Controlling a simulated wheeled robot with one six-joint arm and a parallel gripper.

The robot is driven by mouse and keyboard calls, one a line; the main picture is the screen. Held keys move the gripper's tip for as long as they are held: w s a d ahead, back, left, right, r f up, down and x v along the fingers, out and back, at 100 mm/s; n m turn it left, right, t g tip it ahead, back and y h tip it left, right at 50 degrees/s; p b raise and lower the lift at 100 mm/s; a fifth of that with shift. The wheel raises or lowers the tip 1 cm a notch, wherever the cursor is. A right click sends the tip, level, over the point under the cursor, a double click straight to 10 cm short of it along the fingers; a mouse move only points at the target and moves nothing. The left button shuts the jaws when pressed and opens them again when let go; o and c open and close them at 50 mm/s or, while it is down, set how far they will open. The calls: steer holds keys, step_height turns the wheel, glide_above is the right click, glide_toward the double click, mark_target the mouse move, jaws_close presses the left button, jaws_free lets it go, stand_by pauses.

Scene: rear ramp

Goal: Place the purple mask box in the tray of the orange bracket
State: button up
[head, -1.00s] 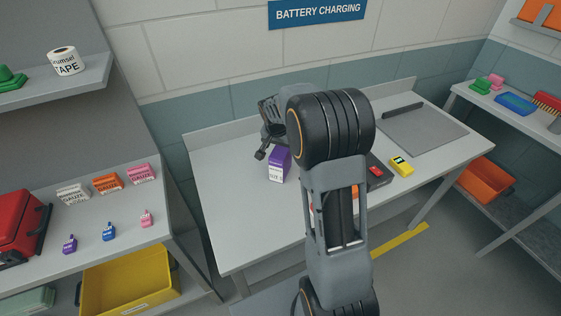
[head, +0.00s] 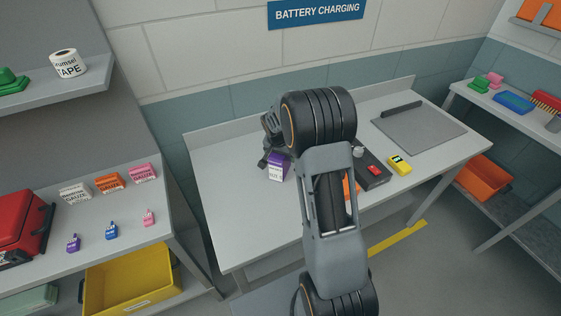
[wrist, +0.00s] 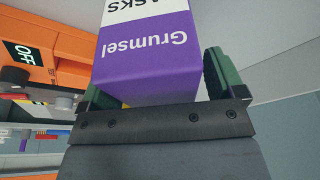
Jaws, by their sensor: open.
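The purple mask box (head: 277,171), with a white lower label, stands upright on the grey bench, left of my arm. My gripper (head: 273,156) is at the box, partly hidden behind my arm's black joint. In the wrist view the box (wrist: 150,60) fills the space between the green-padded fingers of my open gripper (wrist: 158,82), its lettering upside down. Whether the pads touch it is unclear. An orange piece with a grey strip (head: 541,14) is at the top right and cut off by the frame; I cannot tell whether it is the bracket, and no tray is clear.
A dark device with a red button (head: 375,171), a yellow item (head: 399,165) and a grey mat (head: 425,128) are right of my arm on the bench (head: 225,200). An orange unit marked OFF (wrist: 40,50) is beside the box in the wrist view. The bench's left part is clear.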

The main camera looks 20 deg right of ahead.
steer(key=shift+f+b, duration=0.2)
steer(key=shift+b, duration=0.25)
stand_by(0.5)
steer(key=c, duration=1.2)
steer(key=shift+o, duration=0.2)
steer(key=shift+r, duration=0.1)
